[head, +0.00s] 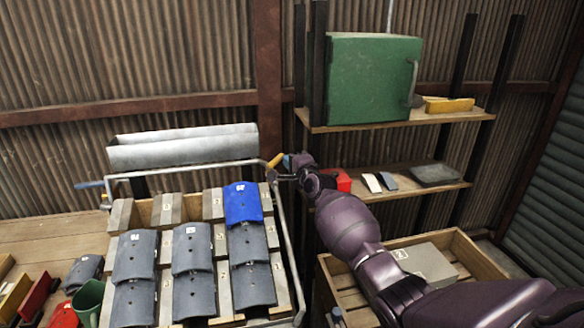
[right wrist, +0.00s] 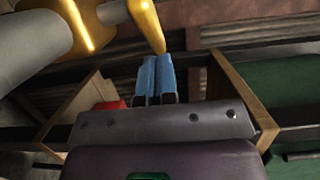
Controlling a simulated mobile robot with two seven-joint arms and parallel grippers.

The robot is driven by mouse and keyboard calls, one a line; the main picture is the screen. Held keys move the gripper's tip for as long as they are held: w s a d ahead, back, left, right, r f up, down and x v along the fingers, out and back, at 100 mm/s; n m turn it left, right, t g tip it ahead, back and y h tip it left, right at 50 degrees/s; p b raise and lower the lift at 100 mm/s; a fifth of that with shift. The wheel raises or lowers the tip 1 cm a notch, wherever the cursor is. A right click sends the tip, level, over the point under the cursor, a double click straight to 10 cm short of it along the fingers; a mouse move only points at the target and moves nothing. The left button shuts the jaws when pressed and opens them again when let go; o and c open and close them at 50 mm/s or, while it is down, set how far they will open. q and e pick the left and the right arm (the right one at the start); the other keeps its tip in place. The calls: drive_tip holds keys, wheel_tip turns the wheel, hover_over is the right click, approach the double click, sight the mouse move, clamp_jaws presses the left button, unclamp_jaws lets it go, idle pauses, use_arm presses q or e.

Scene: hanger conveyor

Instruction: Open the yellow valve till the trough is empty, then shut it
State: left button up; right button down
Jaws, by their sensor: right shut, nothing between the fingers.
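The grey metal trough (head: 185,150) stands against the back wall on a pipe frame; its inside is not clearly visible. The yellow valve (head: 275,160) is at the trough's right end. In the right wrist view, the yellow valve lever (right wrist: 147,22) reaches down close to my fingertips. My right gripper (head: 288,163) is beside the valve, and its blue fingers (right wrist: 157,72) are shut with nothing between them. The fingertips are just short of the lever or touching it; I cannot tell which. My left gripper is not in view.
A rack of grey tiles (head: 192,260) with one blue tile (head: 243,203) stands in front. A blue handle (head: 88,184) is at the frame's left. Shelves with a green cabinet (head: 365,80) and a red block (head: 342,180) are close right. A wooden crate (head: 470,255) lies below my right arm.

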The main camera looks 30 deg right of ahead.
idle(0.3)
drive_tip(key=s+p, duration=0.1)
drive_tip(key=s, duration=1)
drive_tip(key=s+a+f+n+g, duration=0.4)
drive_tip(key=s+f+n, duration=0.25)
drive_tip(key=s, duration=0.35)
drive_tip(key=s+a+f+n+g, duration=0.3)
drive_tip(key=s+f+n+g, duration=0.15)
drive_tip(key=s+f, duration=0.5)
drive_tip(key=s+a+n+g+h, duration=0.1)
drive_tip(key=s+a+n+g, duration=0.2)
drive_tip(key=s, duration=0.9)
drive_tip(key=s+n+g, duration=0.3)
drive_tip(key=s+n, duration=0.1)
drive_tip(key=s, duration=0.8)
drive_tip(key=w+f+t, duration=0.7)
drive_tip(key=f+t, duration=0.1)
drive_tip(key=f, duration=0.1)
drive_tip(key=shift+w+a+f+n, duration=0.2)
drive_tip(key=shift+w+f+n, duration=0.05)
drive_tip(key=shift+w+n, duration=0.15)
